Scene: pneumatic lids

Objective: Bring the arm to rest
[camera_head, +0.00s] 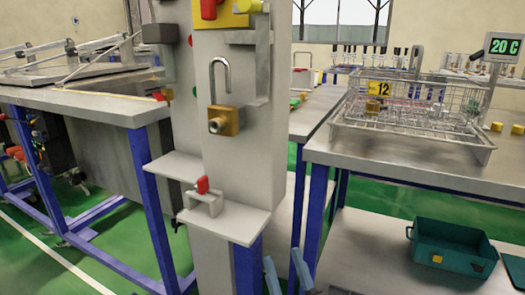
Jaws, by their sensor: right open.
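My right gripper (286,272) shows at the bottom edge, right of centre. Its two light blue fingers stand apart with nothing visible between them, and the rest is cut off by the frame. It is low in front of the blue-legged bench, right of the grey upright panel. My left gripper is not in view.
The grey panel (240,185) carries a brass padlock (226,121) and a small shelf (247,226) with a red-handled part (204,200). A wire basket (405,105) stands on the right bench (400,165). A green crate (450,248) sits on the lower shelf (365,250).

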